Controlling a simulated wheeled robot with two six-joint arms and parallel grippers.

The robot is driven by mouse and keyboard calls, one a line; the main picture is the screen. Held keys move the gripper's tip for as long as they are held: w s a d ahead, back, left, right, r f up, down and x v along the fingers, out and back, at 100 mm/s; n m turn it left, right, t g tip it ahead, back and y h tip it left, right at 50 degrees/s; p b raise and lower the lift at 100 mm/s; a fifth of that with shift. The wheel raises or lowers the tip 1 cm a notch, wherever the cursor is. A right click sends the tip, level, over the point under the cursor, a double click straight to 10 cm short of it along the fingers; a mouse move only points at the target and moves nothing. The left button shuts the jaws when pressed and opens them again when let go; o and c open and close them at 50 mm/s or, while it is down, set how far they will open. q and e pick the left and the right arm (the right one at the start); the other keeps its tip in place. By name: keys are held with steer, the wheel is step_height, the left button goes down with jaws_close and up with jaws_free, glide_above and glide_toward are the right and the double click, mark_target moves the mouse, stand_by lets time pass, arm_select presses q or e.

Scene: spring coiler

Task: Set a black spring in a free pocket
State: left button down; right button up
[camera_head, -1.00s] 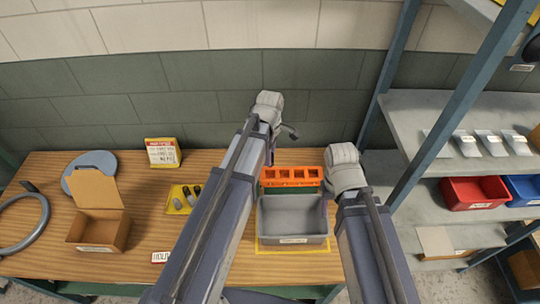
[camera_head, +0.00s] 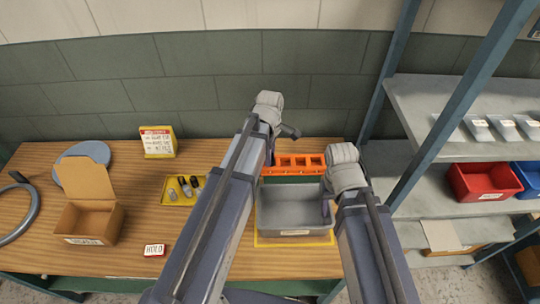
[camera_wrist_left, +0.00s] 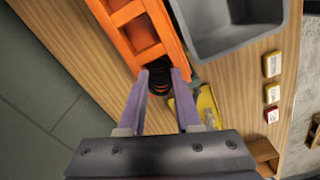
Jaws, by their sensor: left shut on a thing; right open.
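My left gripper (camera_wrist_left: 164,76) is shut on a black spring (camera_wrist_left: 159,82), seen end-on between the fingertips in the left wrist view. The spring is at the near end of an orange rack (camera_wrist_left: 137,13) with square pockets; I cannot tell whether it is inside a pocket or above one. In the head view the rack (camera_head: 290,164) stands behind a grey bin, and my left gripper (camera_head: 291,131) is above its back edge; the spring is not visible there. Visible pockets look empty. My right gripper (camera_head: 327,208) is open, empty, at the grey bin's right side.
The grey bin (camera_head: 292,221) sits on a yellow mat in front of the rack. A yellow tray (camera_head: 176,199) with several small cylinders lies to the left. An open cardboard box (camera_head: 88,222) and a HOLD card (camera_head: 154,250) are further left. A shelf upright stands close on the right.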

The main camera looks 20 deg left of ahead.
arm_select(q)
steer(key=c, duration=0.5)
jaws_free()
step_height(320, 180, up, 8)
steer(key=p, duration=0.8)
steer(key=shift+f, duration=0.1)
step_height(320, 180, up, 6)
steer(key=p, duration=0.6)
steer(key=shift+r, duration=0.25)
